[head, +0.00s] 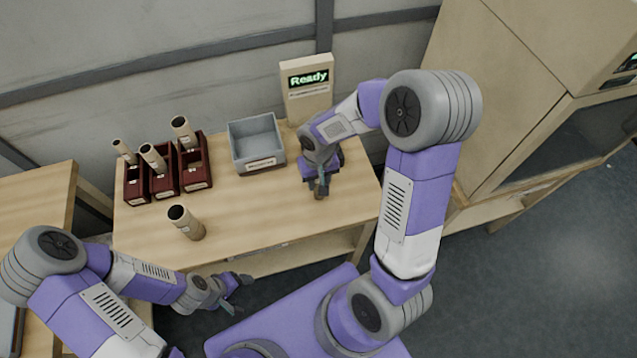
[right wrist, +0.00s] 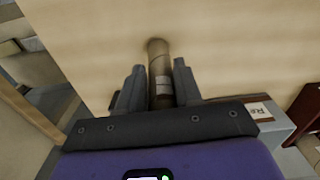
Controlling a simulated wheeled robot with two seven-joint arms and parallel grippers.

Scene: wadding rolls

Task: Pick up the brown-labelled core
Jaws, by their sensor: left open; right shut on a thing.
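My right gripper (head: 320,188) is low over the right part of the table, in front of the sign. In the right wrist view its fingers (right wrist: 159,88) are shut on a brown cardboard core (right wrist: 159,58) with a pale label band; the label's colour is hard to make out. Another core (head: 187,223) stands alone near the table's front left. More cores (head: 153,158) stand tilted in dark red bins (head: 165,185) at the back left. My left gripper (head: 236,284) is open and empty, in front of the table's front edge.
A grey labelled bin (head: 262,163) stands at the back middle of the wooden table (head: 250,213). A sign reading "Ready" (head: 308,85) stands behind my right gripper. The table's middle front is clear. A large wooden cabinet (head: 500,100) is to the right.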

